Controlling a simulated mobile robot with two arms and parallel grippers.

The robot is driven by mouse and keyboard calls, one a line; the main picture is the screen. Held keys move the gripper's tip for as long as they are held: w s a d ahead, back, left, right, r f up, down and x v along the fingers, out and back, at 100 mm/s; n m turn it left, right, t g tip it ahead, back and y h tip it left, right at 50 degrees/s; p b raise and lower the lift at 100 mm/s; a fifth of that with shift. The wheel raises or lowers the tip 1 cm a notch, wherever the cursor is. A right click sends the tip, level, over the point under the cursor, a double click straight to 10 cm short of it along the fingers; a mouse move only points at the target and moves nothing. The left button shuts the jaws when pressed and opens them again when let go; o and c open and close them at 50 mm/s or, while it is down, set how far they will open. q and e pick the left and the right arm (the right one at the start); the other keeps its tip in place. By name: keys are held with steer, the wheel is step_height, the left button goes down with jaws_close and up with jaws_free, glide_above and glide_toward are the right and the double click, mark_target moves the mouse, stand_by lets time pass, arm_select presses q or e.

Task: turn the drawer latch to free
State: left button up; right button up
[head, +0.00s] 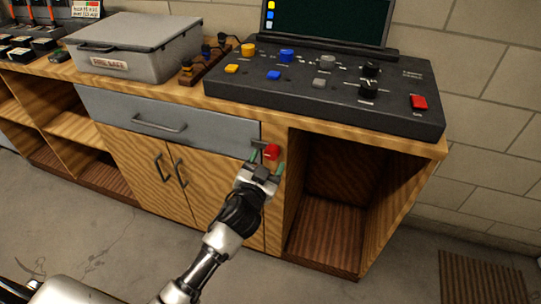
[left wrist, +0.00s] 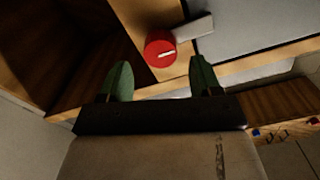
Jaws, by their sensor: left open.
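The drawer latch is a red round knob (head: 271,152) on the wooden post at the right end of the grey drawer front (head: 205,128). In the left wrist view the red knob (left wrist: 158,46) bears a pale line mark, and a grey bar (left wrist: 193,30) beside it reaches over the drawer edge. My left gripper (head: 266,163) is open just in front of the knob. In the left wrist view its green fingertips (left wrist: 161,63) lie either side of the knob in the picture, with no clear contact. My right gripper is in neither view.
A bench top with a black control panel (head: 320,105), a grey box labelled "FIRE SAFE" (head: 130,62) and a small wooden rack (head: 205,65) is above the drawer. Cupboard doors (head: 145,165) are below it. An open cubby (head: 335,215) lies right of the post.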

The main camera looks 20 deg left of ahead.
mark_target(271, 155)
arm_select(q)
steer(key=shift+w, duration=1.75)
steer(key=c, duration=0.9)
